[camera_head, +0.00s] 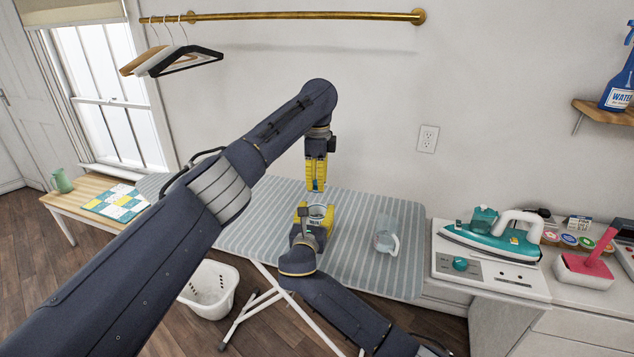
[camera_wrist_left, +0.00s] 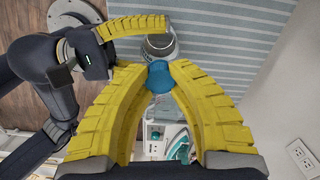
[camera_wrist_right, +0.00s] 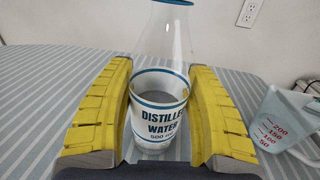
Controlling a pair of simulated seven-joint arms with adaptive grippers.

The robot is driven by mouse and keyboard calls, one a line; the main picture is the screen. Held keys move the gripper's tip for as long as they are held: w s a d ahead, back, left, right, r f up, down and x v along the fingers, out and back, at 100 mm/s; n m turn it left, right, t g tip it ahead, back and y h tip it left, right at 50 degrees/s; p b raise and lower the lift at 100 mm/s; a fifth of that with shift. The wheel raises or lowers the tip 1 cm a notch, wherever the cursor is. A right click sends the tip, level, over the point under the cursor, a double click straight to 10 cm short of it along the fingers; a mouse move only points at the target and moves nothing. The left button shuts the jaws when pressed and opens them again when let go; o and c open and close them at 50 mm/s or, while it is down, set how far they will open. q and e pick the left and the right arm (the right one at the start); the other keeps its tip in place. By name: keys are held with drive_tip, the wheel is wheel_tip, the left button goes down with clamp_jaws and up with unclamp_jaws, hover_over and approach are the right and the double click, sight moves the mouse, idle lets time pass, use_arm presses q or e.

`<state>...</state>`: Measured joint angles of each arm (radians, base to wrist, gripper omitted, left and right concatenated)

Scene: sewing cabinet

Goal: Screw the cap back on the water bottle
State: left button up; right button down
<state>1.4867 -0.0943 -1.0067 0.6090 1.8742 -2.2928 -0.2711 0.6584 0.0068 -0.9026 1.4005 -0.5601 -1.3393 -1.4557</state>
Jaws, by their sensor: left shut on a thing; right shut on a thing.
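The clear water bottle (camera_wrist_right: 160,115) stands upright on the striped ironing board, with a white "Distilled Water" label. My right gripper (camera_head: 314,214) is shut around its labelled lower body. The bottle's neck has a blue rim in the right wrist view, where its top is cut off. My left gripper (camera_head: 316,188) points down above the bottle. In the left wrist view, its fingertips are shut on the blue cap (camera_wrist_left: 159,77). The bottle (camera_wrist_left: 161,45) shows beyond the cap there; the cap looks apart from it, though the exact gap is hard to tell.
A clear measuring jug (camera_head: 384,241) stands on the ironing board (camera_head: 260,220), right of the bottle. A teal iron (camera_head: 490,238) rests on the white sewing machine or cabinet top at right. A white basket (camera_head: 209,290) is on the floor. The board around the bottle is otherwise clear.

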use_arm(q)
drive_tip(key=m, duration=3)
